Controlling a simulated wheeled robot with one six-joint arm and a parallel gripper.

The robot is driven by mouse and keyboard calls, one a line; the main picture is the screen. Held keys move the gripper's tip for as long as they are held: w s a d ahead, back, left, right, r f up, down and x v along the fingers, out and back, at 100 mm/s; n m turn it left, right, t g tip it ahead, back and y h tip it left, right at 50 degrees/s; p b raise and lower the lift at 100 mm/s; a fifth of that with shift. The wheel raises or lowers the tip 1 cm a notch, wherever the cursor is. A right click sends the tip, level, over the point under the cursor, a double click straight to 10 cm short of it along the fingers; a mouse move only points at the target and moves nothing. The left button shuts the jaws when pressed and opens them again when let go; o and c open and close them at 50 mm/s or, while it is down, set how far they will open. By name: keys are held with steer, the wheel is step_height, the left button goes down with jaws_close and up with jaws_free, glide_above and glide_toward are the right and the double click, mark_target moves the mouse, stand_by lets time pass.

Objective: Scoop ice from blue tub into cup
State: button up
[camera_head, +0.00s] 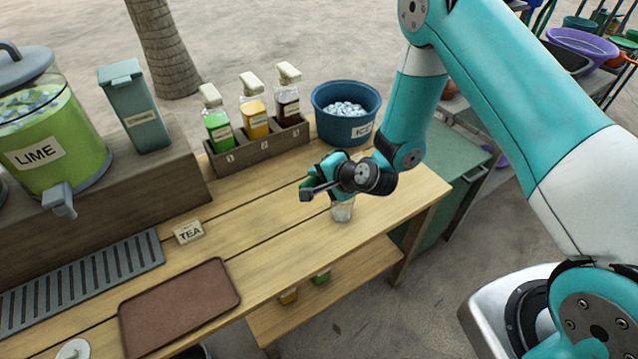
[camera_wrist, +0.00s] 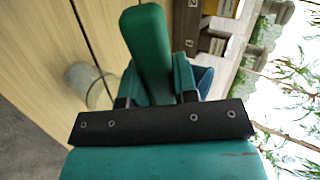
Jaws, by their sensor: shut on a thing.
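The blue tub (camera_head: 345,118), labelled ICE and filled with pale ice cubes (camera_head: 346,109), stands at the back right of the wooden counter. My gripper (camera_head: 318,184) is in front of the tub, over the counter. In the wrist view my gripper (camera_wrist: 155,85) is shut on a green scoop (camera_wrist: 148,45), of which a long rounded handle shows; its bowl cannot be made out. A clear cup (camera_head: 342,212) stands on the counter just below my gripper; it also shows in the wrist view (camera_wrist: 84,82). I cannot see what the cup holds.
A rack (camera_head: 262,147) with green, yellow and dark bottles stands left of the tub. A LIME dispenser (camera_head: 50,135), a TEA card (camera_head: 189,232), a brown tray (camera_head: 180,305) and a drip grate (camera_head: 85,272) are further left. The counter's right end is close to the cup.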

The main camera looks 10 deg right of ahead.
steer(key=shift+s+d+f+t+y+b, duration=0.2)
steer(key=shift+t+y+b, duration=0.7)
steer(key=shift+b, duration=5)
steer(key=shift+s+d+r+t+y+b, duration=0.25)
steer(key=shift+t+b, duration=1.15)
steer(key=shift+b, duration=4.5)
steer(key=shift+s+a+y+b, duration=0.15)
steer(key=shift+y+b, duration=0.2)
steer(key=shift+b, duration=0.8)
steer(key=shift+r+p, duration=0.3)
steer(key=shift+p, duration=0.65)
steer(key=p, duration=0.2)
steer(key=shift+r+p, duration=0.15)
steer(key=shift+p, duration=0.8)
steer(key=g+h+p, duration=0.1)
steer(key=p, duration=0.2)
steer(key=shift+w, duration=0.25)
steer(key=shift+f+p, duration=0.4)
steer(key=shift+p, duration=0.1)
